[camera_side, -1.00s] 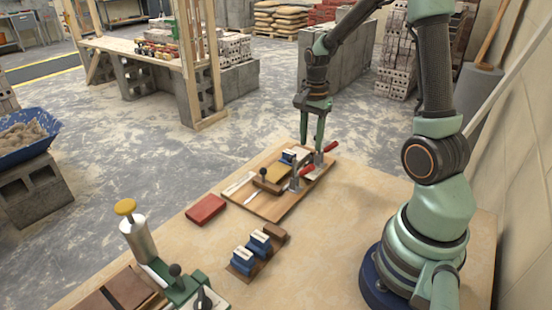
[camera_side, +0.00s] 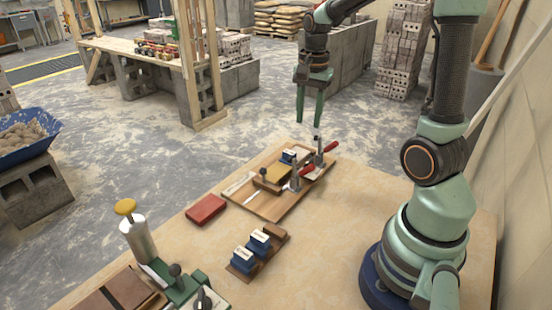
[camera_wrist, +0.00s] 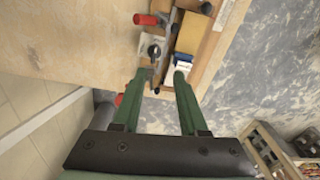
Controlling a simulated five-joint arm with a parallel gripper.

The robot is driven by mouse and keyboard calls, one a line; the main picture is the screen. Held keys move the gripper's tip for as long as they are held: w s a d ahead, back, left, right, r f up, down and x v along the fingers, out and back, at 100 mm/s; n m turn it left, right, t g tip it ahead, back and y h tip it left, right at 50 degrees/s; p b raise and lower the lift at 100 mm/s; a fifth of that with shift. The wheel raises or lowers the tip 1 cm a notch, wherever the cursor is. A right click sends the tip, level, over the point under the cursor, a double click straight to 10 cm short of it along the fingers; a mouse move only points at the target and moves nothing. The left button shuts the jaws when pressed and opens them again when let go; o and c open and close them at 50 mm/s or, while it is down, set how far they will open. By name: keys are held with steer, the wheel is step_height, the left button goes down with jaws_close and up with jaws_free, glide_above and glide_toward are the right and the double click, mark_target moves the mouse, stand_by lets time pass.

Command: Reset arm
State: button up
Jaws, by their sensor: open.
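My gripper (camera_side: 310,122) hangs in the air above the far end of the wooden fixture board (camera_side: 262,208), fingers pointing down. It is open and empty, and its two green fingers stand apart in the wrist view (camera_wrist: 166,80). On the board are a tan block (camera_side: 273,175), toggle clamps with red handles (camera_side: 331,146), and a small blue tub with a white top (camera_side: 288,157). The blue tub also shows in the wrist view (camera_wrist: 183,62), just beyond one fingertip. Two more blue tubs (camera_side: 243,259) sit in a brown holder (camera_side: 275,245) nearer the front.
A red block (camera_side: 205,210) lies left of the fixture board. The table (camera_side: 345,240) is bare between the board and my base. Concrete blocks (camera_side: 340,75) stand on the floor behind.

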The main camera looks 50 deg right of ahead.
steer(key=s+a+r+n+t, duration=0.2)
steer(key=a+r+n, duration=0.1)
steer(key=a+n, duration=0.5)
steer(key=s+a+r+n+t, duration=0.2)
steer(key=a+r+n+t, duration=0.1)
steer(key=a+n, duration=0.5)
steer(key=shift+s+r, duration=0.15)
steer(key=shift+s, duration=0.2)
steer(key=shift+a, duration=0.1)
